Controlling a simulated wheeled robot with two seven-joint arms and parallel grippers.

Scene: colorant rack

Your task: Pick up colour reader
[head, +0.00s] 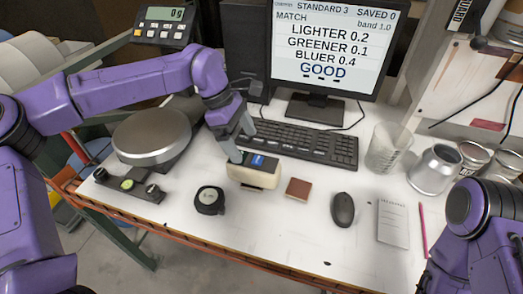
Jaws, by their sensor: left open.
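The colour reader (254,174), a beige block-shaped device with a dark top and a blue screen, stands on the white table left of centre. My left gripper (242,145) is open and points down at the reader's back left edge. One fingertip is at or very close to the reader's top left corner; I cannot tell whether it touches. The other finger is behind the reader, near the keyboard. My right arm shows at the lower right, but its gripper is out of view.
A keyboard (305,141) and monitor (325,45) stand behind. A mouse (343,209), notepad (392,223), beaker (385,149) and cans (435,169) stand farther right. A scale (152,137) is left.

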